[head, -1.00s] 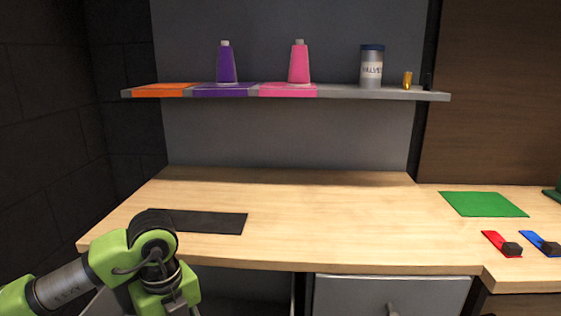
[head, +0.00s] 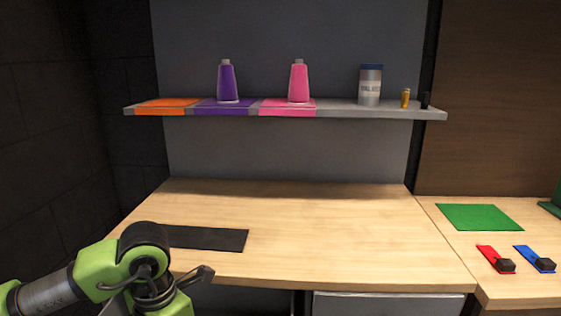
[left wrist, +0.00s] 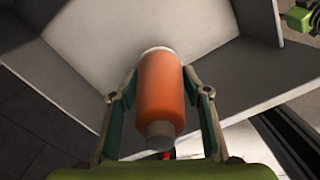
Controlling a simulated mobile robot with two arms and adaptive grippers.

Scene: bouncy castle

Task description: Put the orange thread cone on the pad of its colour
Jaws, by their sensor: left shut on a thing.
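The orange thread cone (left wrist: 162,95) is between the fingers of my left gripper (left wrist: 158,84) in the left wrist view, and the gripper is shut on it. In the head view my left arm is at the lower left, by the table's front edge; the cone cannot be made out there. The orange pad (head: 166,106) lies bare at the left end of the wall shelf (head: 345,113), above and beyond my left arm.
A purple cone (head: 227,82) stands on the purple pad (head: 208,108), right of the orange pad. A pink cone (head: 299,82) stands on the pink pad (head: 272,110). A labelled jar (head: 370,86) and a small amber item (head: 405,98) stand further right. The wooden table (head: 320,225) is mostly clear.

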